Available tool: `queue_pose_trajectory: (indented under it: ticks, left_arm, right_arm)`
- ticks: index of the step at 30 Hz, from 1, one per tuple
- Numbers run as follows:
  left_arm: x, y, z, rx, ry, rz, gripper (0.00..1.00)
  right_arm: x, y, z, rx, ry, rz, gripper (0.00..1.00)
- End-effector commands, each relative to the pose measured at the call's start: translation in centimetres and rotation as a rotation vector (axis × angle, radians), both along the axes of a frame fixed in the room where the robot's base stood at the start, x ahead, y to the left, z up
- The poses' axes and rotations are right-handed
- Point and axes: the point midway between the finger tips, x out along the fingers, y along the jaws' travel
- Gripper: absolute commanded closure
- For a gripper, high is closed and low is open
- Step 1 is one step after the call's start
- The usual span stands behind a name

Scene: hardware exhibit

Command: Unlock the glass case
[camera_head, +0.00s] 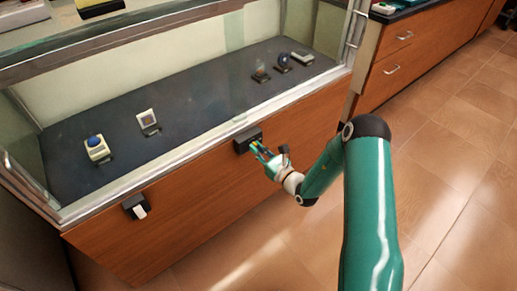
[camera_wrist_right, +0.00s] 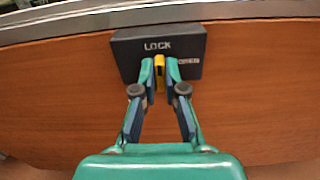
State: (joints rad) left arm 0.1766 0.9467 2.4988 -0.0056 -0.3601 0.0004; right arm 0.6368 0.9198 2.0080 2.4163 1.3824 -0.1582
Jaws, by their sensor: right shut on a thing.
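The glass case (camera_head: 190,160) has a wooden front panel below its glass. A black lock box (camera_head: 247,139) is on that panel; in the right wrist view the box (camera_wrist_right: 125,47) reads "LOCK", with a small, blurred label at its right. My right gripper (camera_head: 259,150) is at the box. In the right wrist view its fingertips (camera_wrist_right: 160,75) are shut on a yellow piece (camera_wrist_right: 160,72) in front of the box, upright between them. How far the piece goes into the box is hidden. My left gripper is not in view.
A second black box with a white card (camera_head: 137,207) is on the panel at the left. Several small exhibits, such as a blue-topped one (camera_head: 96,146), stand inside the case. Wooden drawers (camera_head: 405,55) stand at the right; the tiled floor (camera_head: 450,190) is clear.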

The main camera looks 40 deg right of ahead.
Motion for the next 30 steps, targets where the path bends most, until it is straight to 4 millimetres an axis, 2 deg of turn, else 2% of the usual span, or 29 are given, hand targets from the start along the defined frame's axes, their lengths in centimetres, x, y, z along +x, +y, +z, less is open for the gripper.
queue_pose_trajectory:
  ticks: [8, 30]
  left_arm:
    - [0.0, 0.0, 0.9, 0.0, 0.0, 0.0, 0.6]
    - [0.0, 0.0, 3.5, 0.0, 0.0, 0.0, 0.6]
  right_arm:
    - [0.0, -0.1, 0.1, 0.166, 0.012, -0.003, 1.0]
    - [0.0, -0.5, 0.0, 0.857, 0.065, -0.006, 1.0]
